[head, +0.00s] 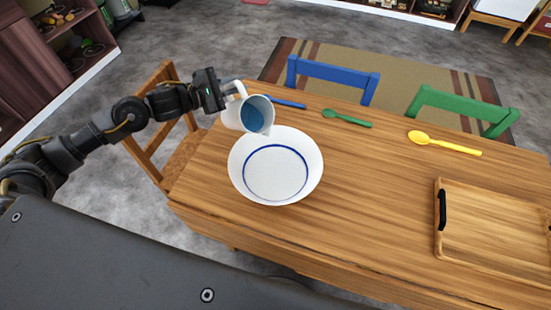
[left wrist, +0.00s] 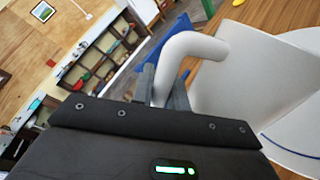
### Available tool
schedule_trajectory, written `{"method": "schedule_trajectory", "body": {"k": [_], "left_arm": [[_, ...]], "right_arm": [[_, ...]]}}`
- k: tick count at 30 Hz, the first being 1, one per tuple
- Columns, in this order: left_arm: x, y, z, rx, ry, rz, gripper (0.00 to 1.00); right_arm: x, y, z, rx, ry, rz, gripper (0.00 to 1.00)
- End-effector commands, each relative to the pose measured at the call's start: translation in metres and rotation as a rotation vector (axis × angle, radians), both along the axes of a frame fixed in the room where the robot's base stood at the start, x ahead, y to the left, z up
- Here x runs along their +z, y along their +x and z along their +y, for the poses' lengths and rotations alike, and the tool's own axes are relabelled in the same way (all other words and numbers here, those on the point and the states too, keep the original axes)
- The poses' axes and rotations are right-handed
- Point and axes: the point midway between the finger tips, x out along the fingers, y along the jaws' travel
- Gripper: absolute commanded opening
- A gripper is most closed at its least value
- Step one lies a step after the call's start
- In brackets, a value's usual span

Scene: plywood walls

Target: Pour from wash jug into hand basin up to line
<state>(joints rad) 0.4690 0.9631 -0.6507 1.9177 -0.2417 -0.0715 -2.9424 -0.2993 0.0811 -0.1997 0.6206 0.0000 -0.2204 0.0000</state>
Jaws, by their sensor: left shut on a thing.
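A white wash jug (head: 233,116) with blue liquid (head: 252,118) inside is tilted to the right over the far rim of the hand basin. My left gripper (head: 229,94) is shut on the jug's handle, which also shows in the left wrist view (left wrist: 197,48). The hand basin (head: 240,185) is a wide white bowl on the table, with a blue line (head: 275,200) around its inside. I see no blue liquid in the basin. I cannot make out a stream from the jug's lip. My right gripper is not in view.
The wooden table (head: 360,190) also bears a blue spoon (head: 290,104), a green spoon (head: 347,119) and a yellow spoon (head: 445,143) along its far side. A wooden tray (head: 490,263) with a black handle lies at the right. Chairs stand at the far and left edges.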

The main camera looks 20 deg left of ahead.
Motion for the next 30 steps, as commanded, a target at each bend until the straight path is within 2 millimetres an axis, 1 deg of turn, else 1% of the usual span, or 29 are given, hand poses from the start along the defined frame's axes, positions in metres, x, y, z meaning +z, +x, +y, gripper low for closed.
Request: {"method": "schedule_trajectory", "body": {"k": [6,16,21,30], "left_arm": [[0.002,-0.001,-0.001,0.001,0.018,-0.017,0.0],[0.001,-0.002,-0.003,0.0,0.05,-0.037,0.0],[-0.001,-0.003,-0.005,-0.001,0.07,-0.052,0.0],[0.002,-0.004,-0.008,-0.001,0.096,-0.068,0.0]], "right_arm": [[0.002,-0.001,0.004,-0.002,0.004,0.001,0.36],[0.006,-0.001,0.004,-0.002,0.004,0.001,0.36],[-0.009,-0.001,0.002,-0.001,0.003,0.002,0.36],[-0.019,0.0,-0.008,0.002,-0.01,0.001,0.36]]}}
